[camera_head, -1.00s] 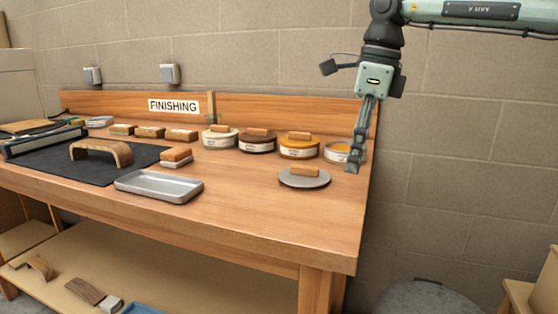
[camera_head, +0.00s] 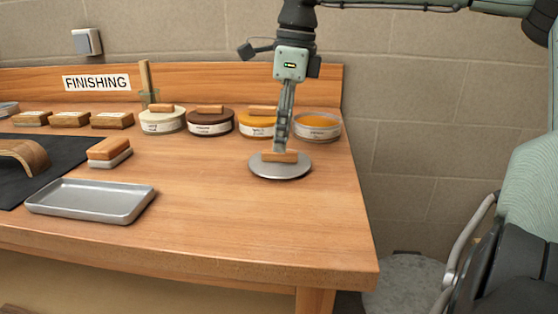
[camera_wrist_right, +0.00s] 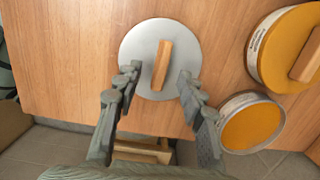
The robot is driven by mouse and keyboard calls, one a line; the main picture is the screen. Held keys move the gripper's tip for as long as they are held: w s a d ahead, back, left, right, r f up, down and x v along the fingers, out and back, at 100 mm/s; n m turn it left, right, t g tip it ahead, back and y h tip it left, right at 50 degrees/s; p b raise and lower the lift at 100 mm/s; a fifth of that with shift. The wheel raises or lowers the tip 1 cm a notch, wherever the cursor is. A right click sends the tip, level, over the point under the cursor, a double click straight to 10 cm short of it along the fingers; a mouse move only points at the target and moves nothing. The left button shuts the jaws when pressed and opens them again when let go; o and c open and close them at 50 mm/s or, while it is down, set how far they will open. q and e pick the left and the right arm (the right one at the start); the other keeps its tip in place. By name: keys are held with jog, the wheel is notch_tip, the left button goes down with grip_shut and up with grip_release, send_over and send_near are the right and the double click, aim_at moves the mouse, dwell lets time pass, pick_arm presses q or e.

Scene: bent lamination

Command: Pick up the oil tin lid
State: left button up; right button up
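The oil tin lid (camera_head: 262,171) is a flat grey disc with a wooden bar handle (camera_head: 286,156). It lies on the wooden bench near its right end, and it also shows in the right wrist view (camera_wrist_right: 139,50). My right gripper (camera_head: 279,149) points down over the lid, at its handle. In the right wrist view my right gripper (camera_wrist_right: 159,77) is open, with one finger on each side of the handle (camera_wrist_right: 162,65) and gaps between. An open tin (camera_head: 317,128) with orange content stands behind the lid to the right. My left gripper is out of view.
Several lidded tins, including a yellow one (camera_head: 257,131) and a brown one (camera_head: 210,127), stand along the backboard. A metal tray (camera_head: 91,201) and a wooden-topped block (camera_head: 109,152) lie to the left. The bench front right (camera_head: 270,225) is clear.

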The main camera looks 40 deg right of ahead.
notch_tip(320, 180, down, 3)
jog(key=shift+w+f, duration=0.1)
jog(key=shift+w, duration=0.05)
grip_shut()
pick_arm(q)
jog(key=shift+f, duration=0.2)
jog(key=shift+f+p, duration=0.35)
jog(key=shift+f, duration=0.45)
pick_arm(e)
notch_tip(320, 180, up, 18)
